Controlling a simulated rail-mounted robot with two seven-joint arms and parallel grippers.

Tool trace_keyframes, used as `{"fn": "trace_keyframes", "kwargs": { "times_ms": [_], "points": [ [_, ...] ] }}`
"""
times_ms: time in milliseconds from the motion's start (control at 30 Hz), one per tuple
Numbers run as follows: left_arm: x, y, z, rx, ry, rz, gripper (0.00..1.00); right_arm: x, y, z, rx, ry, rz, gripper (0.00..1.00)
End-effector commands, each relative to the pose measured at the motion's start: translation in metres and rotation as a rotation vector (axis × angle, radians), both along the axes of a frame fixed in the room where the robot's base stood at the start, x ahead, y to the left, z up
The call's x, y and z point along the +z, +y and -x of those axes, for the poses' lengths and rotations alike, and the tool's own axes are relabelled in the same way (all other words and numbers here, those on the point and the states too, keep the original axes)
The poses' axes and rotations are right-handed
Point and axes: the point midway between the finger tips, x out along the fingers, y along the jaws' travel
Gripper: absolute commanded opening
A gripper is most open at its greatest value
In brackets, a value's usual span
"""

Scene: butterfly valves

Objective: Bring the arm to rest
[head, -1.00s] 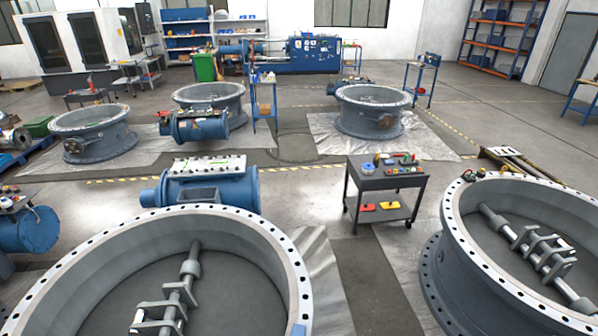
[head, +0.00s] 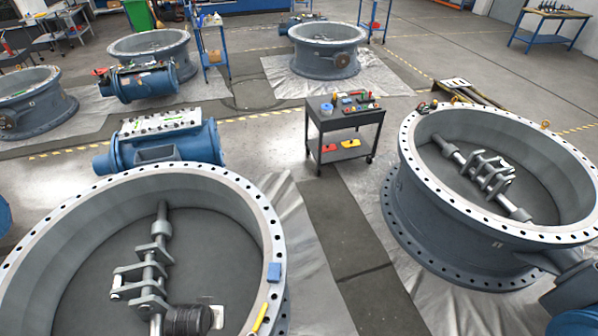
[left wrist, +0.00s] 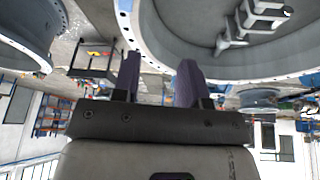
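My left gripper (left wrist: 158,68) shows in the left wrist view, with its two dark fingers apart and nothing between them. The view there is upside down, with a large grey valve ring (left wrist: 175,62) beyond the fingers; contact with it is not visible. Neither gripper shows in the head view, and my right gripper is in no frame.
Large open valve rings stand at the near left (head: 262,215) and right (head: 410,215). A blue block (head: 274,272) and a yellow tool (head: 258,318) lie on the left rim. A black tool cart (head: 345,118) stands behind the floor gap between the rings.

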Motion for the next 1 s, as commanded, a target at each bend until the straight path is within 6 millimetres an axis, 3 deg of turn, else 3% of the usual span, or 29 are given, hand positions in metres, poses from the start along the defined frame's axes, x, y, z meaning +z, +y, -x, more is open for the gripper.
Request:
{"fn": "trace_keyframes", "kwargs": {
  "times_ms": [33, 100, 200, 333, 500, 700, 833, 1000],
  "points": [
    [0.026, -0.001, 0.014, -0.039, -0.045, -0.021, 0.40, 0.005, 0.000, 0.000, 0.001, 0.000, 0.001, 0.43],
    [0.053, -0.005, 0.033, -0.077, -0.094, -0.037, 0.40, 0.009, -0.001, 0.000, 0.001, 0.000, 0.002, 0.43],
    [0.086, -0.012, 0.066, -0.121, -0.151, -0.051, 0.40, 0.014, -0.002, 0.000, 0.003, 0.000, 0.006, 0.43],
    [0.110, -0.020, 0.115, -0.182, -0.175, -0.063, 0.40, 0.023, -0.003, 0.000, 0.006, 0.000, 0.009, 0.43],
    [0.097, -0.024, 0.166, -0.232, -0.081, -0.070, 0.40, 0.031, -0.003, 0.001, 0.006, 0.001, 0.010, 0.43],
    [0.077, -0.020, 0.210, -0.250, 0.033, -0.073, 0.40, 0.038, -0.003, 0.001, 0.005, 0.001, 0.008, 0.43],
    [0.072, -0.020, 0.223, -0.250, 0.065, -0.069, 0.40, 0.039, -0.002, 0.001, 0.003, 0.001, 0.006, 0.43],
    [0.070, -0.020, 0.226, -0.251, 0.073, -0.068, 0.40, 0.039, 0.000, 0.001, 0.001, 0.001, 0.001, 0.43]
  ]
}}
